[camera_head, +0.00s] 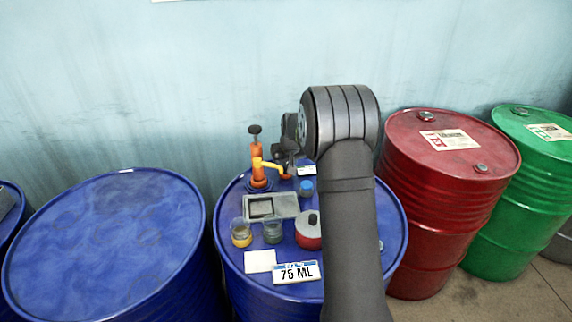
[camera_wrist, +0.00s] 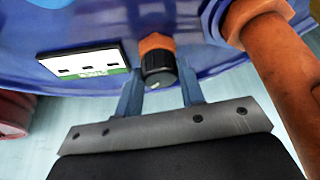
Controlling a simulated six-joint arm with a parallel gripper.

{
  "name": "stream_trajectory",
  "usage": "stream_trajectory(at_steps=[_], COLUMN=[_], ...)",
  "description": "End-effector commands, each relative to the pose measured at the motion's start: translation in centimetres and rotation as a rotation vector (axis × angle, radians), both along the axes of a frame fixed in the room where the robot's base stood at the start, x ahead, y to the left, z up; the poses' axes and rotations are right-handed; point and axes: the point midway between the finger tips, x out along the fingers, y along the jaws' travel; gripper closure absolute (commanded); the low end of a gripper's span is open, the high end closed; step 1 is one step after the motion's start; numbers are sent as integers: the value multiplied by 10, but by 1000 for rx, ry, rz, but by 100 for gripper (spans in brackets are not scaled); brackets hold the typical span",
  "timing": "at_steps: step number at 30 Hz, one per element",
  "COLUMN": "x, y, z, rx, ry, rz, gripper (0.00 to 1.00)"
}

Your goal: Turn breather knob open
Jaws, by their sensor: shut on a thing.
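The black breather knob (camera_wrist: 157,70) sits on an orange hex fitting (camera_wrist: 155,43) on the blue drum, in the wrist view. A pale pointer mark shows on its face. My gripper (camera_wrist: 160,83) has one finger on each side of the knob and is shut on it. The knob is still on its fitting. In the head view my gripper (camera_head: 284,150) is at the back of the middle blue drum (camera_head: 231,228), beside the orange hand pump (camera_head: 262,160). I cannot make out the knob there.
An orange pipe (camera_wrist: 277,70) passes close to the right of my gripper. A white label plate (camera_wrist: 85,66) is at left. On the drum stand a grey tray (camera_head: 284,208), beakers (camera_head: 272,231), a red-and-grey container (camera_head: 308,235) and a "75 ML" sign (camera_head: 297,273). A red drum (camera_head: 440,200) stands right.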

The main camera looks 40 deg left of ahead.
Motion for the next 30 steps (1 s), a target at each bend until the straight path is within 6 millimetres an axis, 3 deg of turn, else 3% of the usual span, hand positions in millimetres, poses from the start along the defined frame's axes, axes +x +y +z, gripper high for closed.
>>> stream_trajectory(at_steps=[3,4,7,16,20,30], x=[0,0,0,0,-2,-17], y=[0,0,0,0,-3,-26], z=[1,1,1,1,11,79], rx=[2,1,1,1,2,3], ry=[-1,-1,-1,-1,-2,-4], rz=[0,1,1,1,1,1], gripper=[87,60,43,43,43,43])
